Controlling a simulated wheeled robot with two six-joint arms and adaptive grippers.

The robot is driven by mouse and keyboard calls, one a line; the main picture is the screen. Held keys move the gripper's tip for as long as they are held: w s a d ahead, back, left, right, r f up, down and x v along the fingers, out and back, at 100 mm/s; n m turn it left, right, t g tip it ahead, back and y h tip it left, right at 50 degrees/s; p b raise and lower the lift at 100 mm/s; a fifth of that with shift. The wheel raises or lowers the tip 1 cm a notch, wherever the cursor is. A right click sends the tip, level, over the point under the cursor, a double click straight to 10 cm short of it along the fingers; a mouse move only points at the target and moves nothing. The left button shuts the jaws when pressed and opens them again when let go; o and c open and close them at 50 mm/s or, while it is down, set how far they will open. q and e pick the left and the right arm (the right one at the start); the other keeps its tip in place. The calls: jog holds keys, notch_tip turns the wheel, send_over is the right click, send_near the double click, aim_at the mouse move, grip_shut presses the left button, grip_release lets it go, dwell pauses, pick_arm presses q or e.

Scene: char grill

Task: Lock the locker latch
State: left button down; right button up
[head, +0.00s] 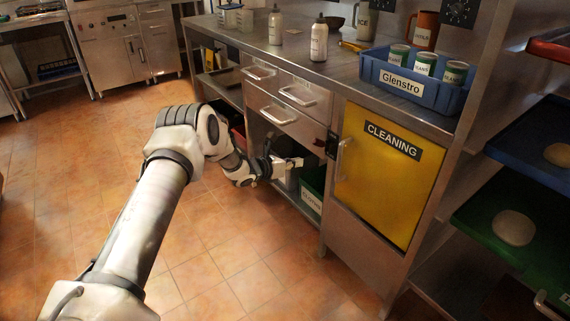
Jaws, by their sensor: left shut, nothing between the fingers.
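The locker has a yellow door (378,185) labelled CLEANING, set into the front of the steel counter, and the door looks closed. A black latch (332,145) sits at the door's upper left edge, beside a vertical metal handle (342,158). I cannot tell the latch's position at this size. My left gripper (294,162) is shut and empty, to the left of the latch and a little lower, in front of the open shelf space. A gap shows between its fingertips and the latch. My right gripper is not in view.
Drawers with bar handles (278,114) lie above and left of my left gripper. A green crate (312,190) stands below it. The counter holds a blue bin (414,82) of cans and white bottles (319,42). The tiled floor (215,245) is clear.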

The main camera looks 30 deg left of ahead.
pick_arm(q)
jog(key=v, duration=0.4)
jog(key=shift+r, duration=0.15)
